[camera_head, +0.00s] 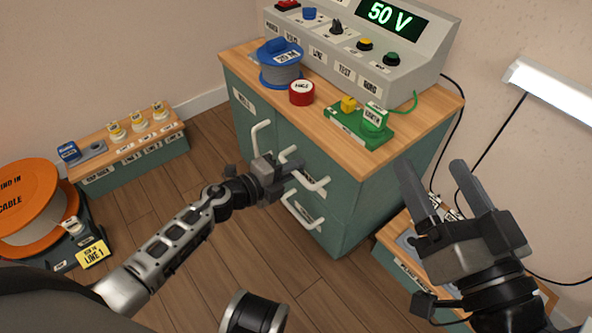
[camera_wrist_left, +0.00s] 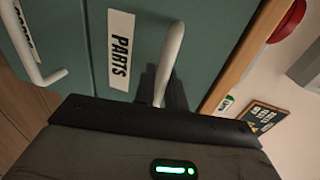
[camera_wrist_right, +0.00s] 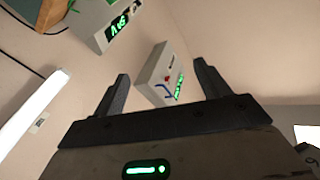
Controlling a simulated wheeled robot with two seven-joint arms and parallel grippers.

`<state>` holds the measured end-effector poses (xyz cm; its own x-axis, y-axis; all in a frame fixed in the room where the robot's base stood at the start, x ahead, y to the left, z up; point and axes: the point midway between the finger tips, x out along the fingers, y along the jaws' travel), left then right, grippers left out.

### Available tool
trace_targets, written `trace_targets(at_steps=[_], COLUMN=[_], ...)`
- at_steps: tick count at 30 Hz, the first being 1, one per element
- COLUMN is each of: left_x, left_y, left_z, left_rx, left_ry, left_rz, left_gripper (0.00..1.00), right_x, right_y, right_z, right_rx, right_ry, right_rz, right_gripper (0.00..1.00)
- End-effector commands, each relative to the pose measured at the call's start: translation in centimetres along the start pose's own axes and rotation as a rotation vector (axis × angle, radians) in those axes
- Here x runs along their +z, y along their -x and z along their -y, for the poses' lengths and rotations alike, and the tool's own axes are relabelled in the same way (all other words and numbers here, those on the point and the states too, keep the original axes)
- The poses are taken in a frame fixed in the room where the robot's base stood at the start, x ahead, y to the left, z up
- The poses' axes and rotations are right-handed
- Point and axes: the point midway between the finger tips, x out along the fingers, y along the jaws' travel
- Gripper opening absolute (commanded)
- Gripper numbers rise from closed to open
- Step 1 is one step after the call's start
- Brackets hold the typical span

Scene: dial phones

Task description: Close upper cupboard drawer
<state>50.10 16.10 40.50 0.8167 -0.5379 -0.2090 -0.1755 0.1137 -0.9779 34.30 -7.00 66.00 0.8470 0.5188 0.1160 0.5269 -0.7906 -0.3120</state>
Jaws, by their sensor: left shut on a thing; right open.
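The teal cupboard (camera_head: 350,205) with a wooden top stands in the middle of the head view. Its upper drawer front, labelled PARTS (camera_wrist_left: 121,45), fills much of the left wrist view. The white upper drawer handle (camera_head: 315,183) also shows in the left wrist view (camera_wrist_left: 172,50). My left gripper (camera_head: 288,172) is shut on this handle and hides part of it. I cannot tell how far the drawer stands out. A lower handle (camera_head: 302,216) sits beneath it. My right gripper (camera_head: 445,185) is open and empty, right of the cupboard.
On the cupboard top are a blue cable spool (camera_head: 280,67), red tape (camera_head: 301,93), a green block (camera_head: 358,127) and a 50 V console (camera_head: 400,65). A door handle (camera_head: 259,136) is left of my left gripper. A low bench (camera_head: 130,150) and orange reel (camera_head: 28,200) stand left.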

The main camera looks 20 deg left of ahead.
Motion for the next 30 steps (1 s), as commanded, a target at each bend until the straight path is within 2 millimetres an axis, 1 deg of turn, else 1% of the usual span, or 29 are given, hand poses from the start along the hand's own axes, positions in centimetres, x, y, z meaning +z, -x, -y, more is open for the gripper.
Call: trace_targets(at_steps=[3,4,5,6,14,17,19,20,21,23,25,28,30], left_x=[0.0,0.0,-0.1,-0.1,-0.1,-0.1,0.0,-0.1,-0.1,-0.1,-0.1,-0.1,-0.1], left_y=[-0.2,-0.2,-0.3,-0.3,-0.1,0.4,1.3,1.8,2.5,3.9,5.6,8.1,9.8], left_z=[0.3,0.3,0.3,0.3,0.2,0.2,0.2,0.2,0.3,0.3,0.3,0.3,0.2], left_rx=[-0.007,-0.007,-0.008,-0.007,-0.005,-0.004,-0.002,-0.001,-0.001,-0.001,0.0,0.0,0.0], left_ry=[0.0,0.0,-0.001,-0.001,0.0,0.001,0.001,0.0,0.001,0.001,0.001,0.0,0.002], left_rz=[0.003,0.003,0.002,0.001,0.0,0.001,0.001,0.001,0.001,0.001,0.0,0.001,0.001], left_gripper=[0.0,0.15,0.24,0.3,0.3,0.3,0.3,0.3,0.3,0.3,0.3,0.3,0.3], right_x=[0.1,0.0,0.0,0.0,-0.6,-0.8,-0.8,-0.3,0.7,1.4,2.1,2.7,2.8], right_y=[0.0,0.0,0.0,0.0,-0.3,-0.3,-0.3,-0.1,0.4,0.7,1.1,1.5,1.5], right_z=[0.0,0.0,0.0,0.0,0.0,0.1,0.2,0.1,0.0,0.1,0.4,0.6,0.5], right_rx=[0.001,0.001,0.001,0.0,-0.005,-0.007,-0.009,0.001,0.02,0.031,0.04,0.051,0.057], right_ry=[0.0,0.0,0.001,0.001,0.012,0.006,-0.009,-0.03,-0.074,-0.119,-0.171,-0.203,-0.185], right_rz=[-0.001,-0.002,-0.003,-0.004,-0.02,-0.017,-0.005,0.018,0.062,0.103,0.148,0.192,0.202], right_gripper=[0.75,0.75,0.75,0.75,0.75,0.75,0.75,0.75,0.75,0.75,0.75,0.75,0.75])
